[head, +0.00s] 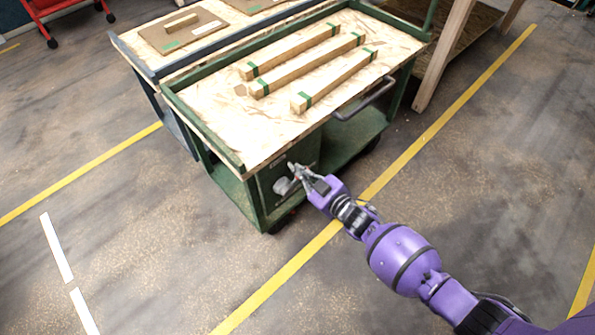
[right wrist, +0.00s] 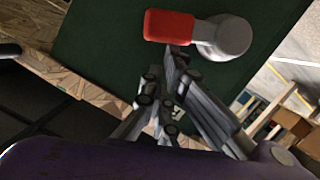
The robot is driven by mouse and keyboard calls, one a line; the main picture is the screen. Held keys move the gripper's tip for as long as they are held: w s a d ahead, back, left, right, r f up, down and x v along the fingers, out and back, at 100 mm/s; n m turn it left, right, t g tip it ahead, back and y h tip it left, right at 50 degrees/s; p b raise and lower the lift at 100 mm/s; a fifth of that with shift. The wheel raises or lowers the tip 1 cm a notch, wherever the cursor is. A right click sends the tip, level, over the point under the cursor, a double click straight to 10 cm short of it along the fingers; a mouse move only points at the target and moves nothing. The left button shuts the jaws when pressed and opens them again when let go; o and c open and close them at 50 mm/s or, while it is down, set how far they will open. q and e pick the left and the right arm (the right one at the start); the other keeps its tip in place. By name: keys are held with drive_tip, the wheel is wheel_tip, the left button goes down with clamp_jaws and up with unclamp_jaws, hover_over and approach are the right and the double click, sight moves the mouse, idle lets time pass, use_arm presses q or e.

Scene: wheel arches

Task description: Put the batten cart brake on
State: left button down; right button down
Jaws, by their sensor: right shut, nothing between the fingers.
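The batten cart (head: 330,128) is a green-framed cart with a chipboard top, and three battens with green bands (head: 307,68) lie on it. On its near side panel is the brake (head: 284,186), a grey round hub. In the right wrist view the brake's hub (right wrist: 226,38) carries a lever with a red grip (right wrist: 168,27) that points left in that picture. My right gripper (head: 295,171) is shut and empty, close in front of the panel at the brake. In the wrist view its fingertips (right wrist: 166,70) are just below the red grip; I cannot tell whether they touch. My left gripper is not in view.
A second cart (head: 150,60) with boards stands close behind the batten cart. A grey handle (head: 368,100) sticks out from the cart's right end. A wooden bench leg (head: 443,55) stands at the right. Yellow lines (head: 445,115) mark the floor, which is clear in front.

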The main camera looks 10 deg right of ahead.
drive_tip(key=shift+w+d+f+m, duration=0.35)
drive_tip(key=shift+w+d+m, duration=0.05)
drive_tip(key=shift+d+m, duration=0.2)
drive_tip(key=shift+w+d+f+m+g+y+b, duration=0.3)
drive_tip(key=shift+d+f+m+g+y+b, duration=0.15)
drive_tip(key=shift+m, duration=0.25)
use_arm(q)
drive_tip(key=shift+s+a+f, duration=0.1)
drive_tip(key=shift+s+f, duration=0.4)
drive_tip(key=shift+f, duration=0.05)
use_arm(e)
drive_tip(key=shift+w+d+f, duration=0.2)
drive_tip(key=shift+f, duration=0.15)
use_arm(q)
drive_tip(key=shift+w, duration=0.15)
